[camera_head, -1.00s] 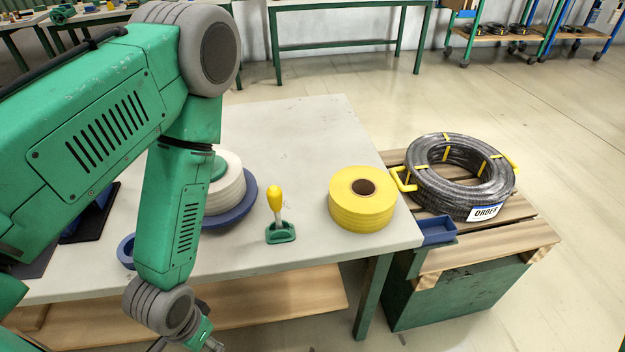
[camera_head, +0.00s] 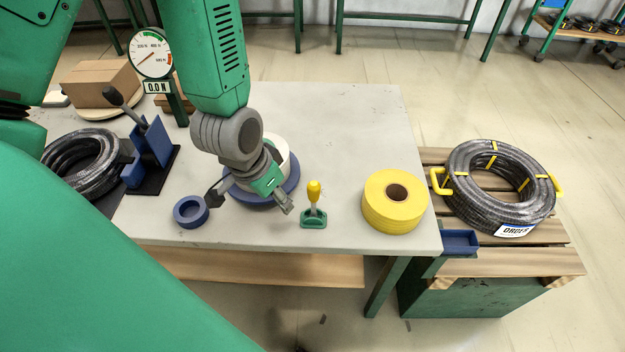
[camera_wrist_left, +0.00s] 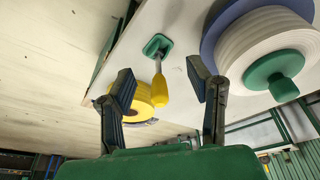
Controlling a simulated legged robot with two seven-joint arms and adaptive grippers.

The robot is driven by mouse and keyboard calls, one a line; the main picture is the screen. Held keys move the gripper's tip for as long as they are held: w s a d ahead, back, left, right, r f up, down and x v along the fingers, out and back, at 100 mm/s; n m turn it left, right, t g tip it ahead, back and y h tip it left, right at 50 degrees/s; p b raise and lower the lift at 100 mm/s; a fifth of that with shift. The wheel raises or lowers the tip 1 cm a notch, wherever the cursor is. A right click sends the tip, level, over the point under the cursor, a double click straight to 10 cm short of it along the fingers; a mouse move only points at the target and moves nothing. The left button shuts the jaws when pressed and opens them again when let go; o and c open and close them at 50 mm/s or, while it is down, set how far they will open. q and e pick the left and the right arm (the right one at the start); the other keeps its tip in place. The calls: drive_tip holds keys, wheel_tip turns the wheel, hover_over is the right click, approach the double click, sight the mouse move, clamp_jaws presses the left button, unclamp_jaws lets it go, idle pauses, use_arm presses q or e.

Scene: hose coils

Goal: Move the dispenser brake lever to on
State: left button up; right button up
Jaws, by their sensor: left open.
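The lever with a yellow handle (camera_head: 314,190) stands nearly upright on a small green base (camera_head: 314,221) near the table's front edge. In the left wrist view the yellow handle (camera_wrist_left: 160,90) shows between the two fingers, beyond them. My left gripper (camera_head: 250,198) is open and empty, to the left of the lever and in front of the dispenser. The dispenser, a white roll on a blue disc (camera_head: 292,185), is partly hidden by my wrist; its green hub (camera_wrist_left: 272,75) shows in the left wrist view. My right gripper is not in view.
A yellow tape roll (camera_head: 392,203) sits right of the lever. A blue ring (camera_head: 190,211) lies left of my gripper. A blue stand with a dark-handled lever (camera_head: 150,150), a hose coil (camera_head: 80,165) and a dial gauge (camera_head: 152,54) stand at left. A tied coil (camera_head: 500,185) lies on the right pallet.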

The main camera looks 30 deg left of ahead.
use_arm(q)
approach(310, 184)
drive_tip(key=s+a, duration=0.2)
drive_tip(key=d+r+m+t, duration=0.1)
drive_tip(key=d, duration=0.2)
drive_tip(key=x, duration=0.9)
drive_tip(key=w+x, duration=0.1)
drive_tip(key=x, duration=0.3)
drive_tip(key=shift+d, duration=0.25)
drive_tip(key=shift+a, duration=0.25)
drive_tip(key=shift+s+a, duration=0.1)
drive_tip(key=shift+a, duration=0.25)
drive_tip(key=c, duration=0.6)
drive_tip(key=shift+a+f, duration=0.1)
drive_tip(key=shift+a, duration=0.25)
clamp_jaws()
drive_tip(key=shift+d, duration=0.1)
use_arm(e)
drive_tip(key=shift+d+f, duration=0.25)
